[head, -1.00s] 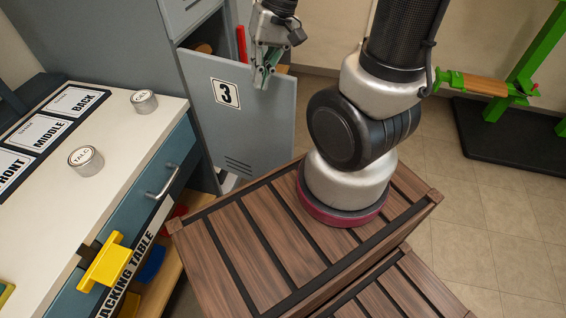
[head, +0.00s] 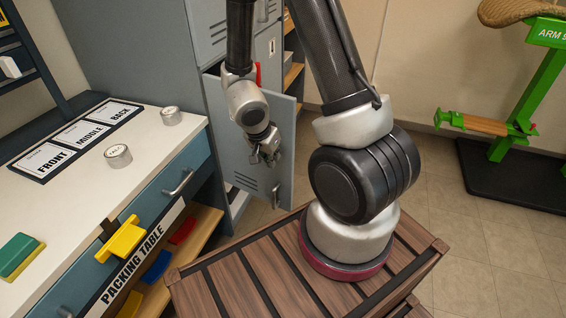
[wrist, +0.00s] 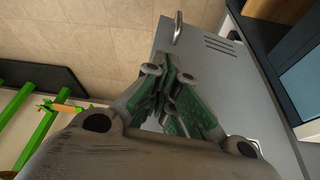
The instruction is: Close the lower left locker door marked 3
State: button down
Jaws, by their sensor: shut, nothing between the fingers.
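The grey locker door (head: 286,135) marked 3 stands open, swung out from the lower locker; its number is hidden behind my arm. In the wrist view the door (wrist: 200,85) shows its vent slots and a metal handle (wrist: 178,28). My gripper (head: 270,160) is shut and empty, pointing down in front of the door's outer face. In the wrist view its fingertips (wrist: 169,65) overlap the door panel below the handle; I cannot tell whether they touch it.
A slatted wooden crate (head: 225,275) lies in front, below my arm. A green stand (head: 520,115) is at the right. Tiled floor (head: 470,230) is clear.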

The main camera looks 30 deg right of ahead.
aim_at(283, 161)
jog(key=shift+w+d+f, duration=0.5)
jog(key=shift+d+f, duration=0.5)
jog(key=shift+f, duration=0.1)
jog(key=shift+w+d+f, duration=0.55)
jog(key=shift+d+f, duration=0.45)
jog(key=shift+f, duration=0.1)
jog(key=shift+w+d+f, duration=0.5)
jog(key=shift+d+f, duration=0.5)
jog(key=shift+f, duration=0.1)
